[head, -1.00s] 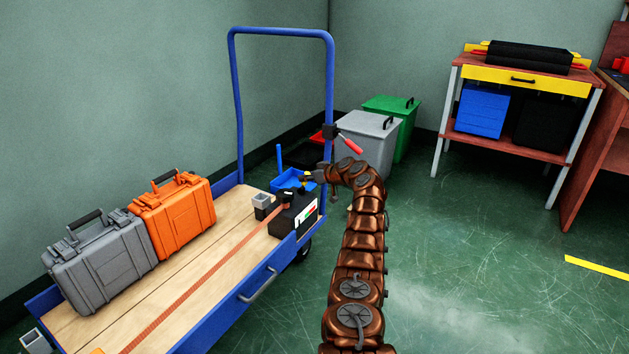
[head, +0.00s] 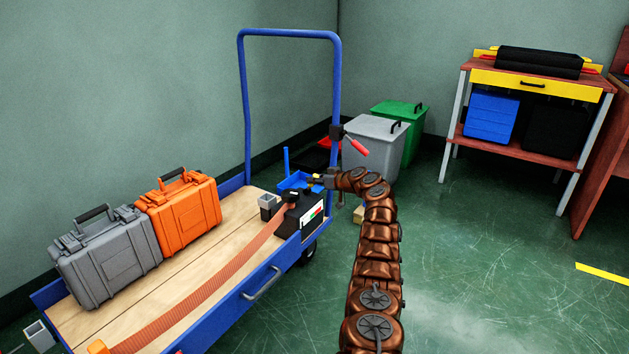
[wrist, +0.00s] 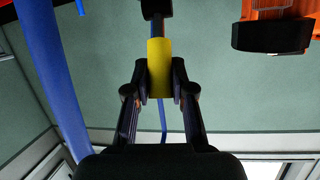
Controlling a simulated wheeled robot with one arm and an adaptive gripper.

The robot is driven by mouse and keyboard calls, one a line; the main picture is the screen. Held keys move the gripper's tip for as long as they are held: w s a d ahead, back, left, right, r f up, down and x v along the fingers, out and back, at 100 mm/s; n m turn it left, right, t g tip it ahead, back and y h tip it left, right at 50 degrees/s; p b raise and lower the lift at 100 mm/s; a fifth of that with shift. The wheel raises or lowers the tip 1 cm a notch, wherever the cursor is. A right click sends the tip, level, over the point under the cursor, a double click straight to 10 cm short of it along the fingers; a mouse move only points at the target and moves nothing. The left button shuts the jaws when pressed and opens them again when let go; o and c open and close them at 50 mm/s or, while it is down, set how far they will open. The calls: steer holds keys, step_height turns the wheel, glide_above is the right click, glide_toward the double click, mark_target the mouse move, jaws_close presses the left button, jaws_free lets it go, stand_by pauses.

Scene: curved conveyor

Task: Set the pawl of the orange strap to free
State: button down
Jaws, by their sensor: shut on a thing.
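The box's side carries a white, red and green label (head: 313,219). My gripper (head: 318,182) is above and behind the box, shut on a small yellow grip (head: 312,182). In the wrist view the yellow grip (wrist: 159,66) sits between both fingertips, with a dark shaft running up from it. Whether this grip belongs to the pawl, I cannot tell.
A grey case (head: 105,258) and an orange case (head: 180,215) stand on the deck. Grey (head: 372,148) and green (head: 400,112) bins stand behind.

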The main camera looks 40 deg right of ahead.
steer(key=c, duration=1)
jaws_free()
steer(key=shift+o, duration=0.2)
steer(key=shift+s, duration=0.1)
steer(key=shift+s+d, duration=0.1)
steer(key=shift+s, duration=0.4)
steer(key=v, duration=1)
steer(key=shift+s+r, duration=0.3)
stand_by(0.3)
